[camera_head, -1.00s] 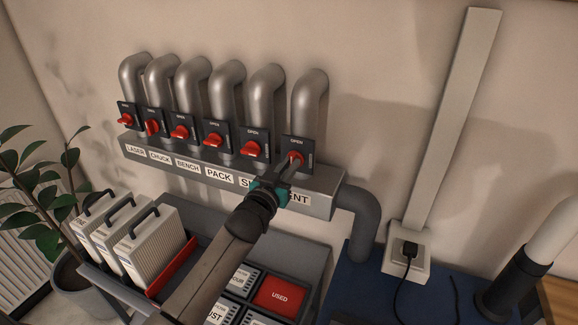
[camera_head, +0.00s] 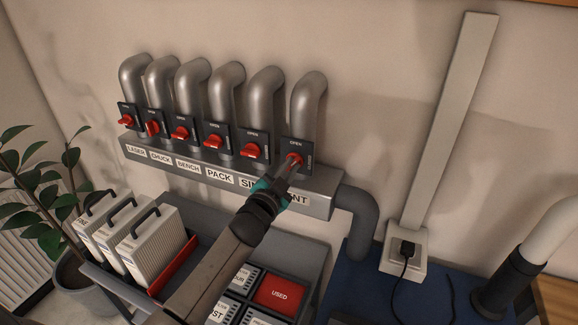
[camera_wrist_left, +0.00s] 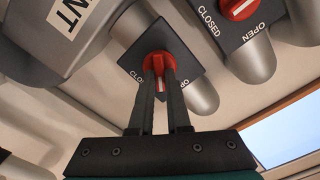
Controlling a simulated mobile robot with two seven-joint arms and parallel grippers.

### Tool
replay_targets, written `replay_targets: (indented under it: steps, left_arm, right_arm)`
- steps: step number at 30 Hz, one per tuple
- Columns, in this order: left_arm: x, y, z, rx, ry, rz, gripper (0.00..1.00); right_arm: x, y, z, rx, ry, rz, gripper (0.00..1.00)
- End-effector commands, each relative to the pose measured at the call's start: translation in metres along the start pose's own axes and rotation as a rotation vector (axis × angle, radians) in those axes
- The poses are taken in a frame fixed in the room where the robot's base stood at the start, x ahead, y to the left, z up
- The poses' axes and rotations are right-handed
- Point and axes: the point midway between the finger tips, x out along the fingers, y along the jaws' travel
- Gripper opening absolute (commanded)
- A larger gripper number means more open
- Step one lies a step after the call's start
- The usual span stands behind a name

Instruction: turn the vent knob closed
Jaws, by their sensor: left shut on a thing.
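The vent knob (camera_head: 292,159) is red, on a dark plate (camera_head: 297,146) marked OPEN, at the right end of a row of similar knobs. Its label on the grey manifold ends in "NT", the rest hidden behind my gripper. My left gripper (camera_head: 290,164) reaches up to it from below and is shut on this knob. In the left wrist view the two fingers (camera_wrist_left: 159,84) hold the red knob (camera_wrist_left: 157,63) from both sides. A white pointer line shows between the fingers, and CLOSED is partly readable on the plate. My right gripper is not in view.
A neighbouring red knob (camera_head: 252,150) sits close on the left, under its own pipe. The grey manifold (camera_head: 325,198) runs beneath the row. Filters with black handles (camera_head: 148,235) and a tray with a red USED section (camera_head: 281,294) stand below.

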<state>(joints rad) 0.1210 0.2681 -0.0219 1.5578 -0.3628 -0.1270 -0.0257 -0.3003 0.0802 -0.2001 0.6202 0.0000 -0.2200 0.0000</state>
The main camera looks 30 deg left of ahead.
Motion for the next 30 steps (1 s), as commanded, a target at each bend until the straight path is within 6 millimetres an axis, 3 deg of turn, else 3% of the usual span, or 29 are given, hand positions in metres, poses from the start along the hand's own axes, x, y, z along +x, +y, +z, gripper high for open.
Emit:
replay_targets:
  steps: [18,30]
  left_arm:
    - [0.0001,0.0031,0.0015,0.581,0.000,0.001,0.00]
    - [0.0000,0.0041,0.0021,0.847,0.000,0.001,0.00]
  right_arm:
    - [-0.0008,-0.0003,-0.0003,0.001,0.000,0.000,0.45]
    - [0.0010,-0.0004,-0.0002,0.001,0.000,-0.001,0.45]
